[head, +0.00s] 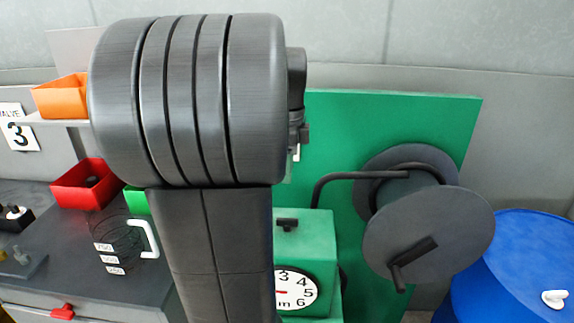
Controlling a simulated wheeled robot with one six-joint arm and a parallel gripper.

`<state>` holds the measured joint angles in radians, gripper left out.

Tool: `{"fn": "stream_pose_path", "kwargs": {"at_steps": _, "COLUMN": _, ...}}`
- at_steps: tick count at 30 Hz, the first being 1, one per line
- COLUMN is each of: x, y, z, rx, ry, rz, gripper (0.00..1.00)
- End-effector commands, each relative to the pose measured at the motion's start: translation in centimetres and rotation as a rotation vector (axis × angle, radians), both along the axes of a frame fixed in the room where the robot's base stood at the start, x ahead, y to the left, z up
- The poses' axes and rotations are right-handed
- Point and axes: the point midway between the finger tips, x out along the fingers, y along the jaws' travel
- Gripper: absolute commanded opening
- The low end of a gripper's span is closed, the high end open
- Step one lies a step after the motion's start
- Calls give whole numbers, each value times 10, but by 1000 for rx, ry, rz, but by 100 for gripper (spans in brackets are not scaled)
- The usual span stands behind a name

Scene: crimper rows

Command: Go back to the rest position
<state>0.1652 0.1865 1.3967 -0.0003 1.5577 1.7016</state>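My arm fills the left middle of the head view, with its large dark ribbed joint raised high and a link running down to the bottom edge. Behind the joint's right side, a small dark part with a pale tip shows, which seems to be the edge of my gripper (297,150). The rest of my gripper is hidden behind the joint. I cannot see its fingers clearly, or whether it holds anything.
A green box with a dial (298,288) stands right of my arm, before a green panel (420,115). A dark reel (428,235) with a crank is beside it. A blue drum (515,255) stands far right. Red (68,193) and orange (62,98) bins and a clear white-handled jug (120,243) are left.

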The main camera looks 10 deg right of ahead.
Motion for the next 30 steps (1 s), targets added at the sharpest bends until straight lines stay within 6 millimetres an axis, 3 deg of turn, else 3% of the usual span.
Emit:
{"fn": "stream_pose_path", "kwargs": {"at_steps": 8, "x": 0, "y": 0, "z": -18, "rx": 1, "ry": 4, "rz": 0, "gripper": 35}}
{"fn": "stream_pose_path", "kwargs": {"at_steps": 21, "x": -1, "y": 0, "z": -102, "rx": 1, "ry": 5, "rz": 1, "gripper": 35}}
{"fn": "stream_pose_path", "kwargs": {"at_steps": 30, "x": 0, "y": 0, "z": -136, "rx": 1, "ry": 2, "rz": 1, "gripper": 35}}
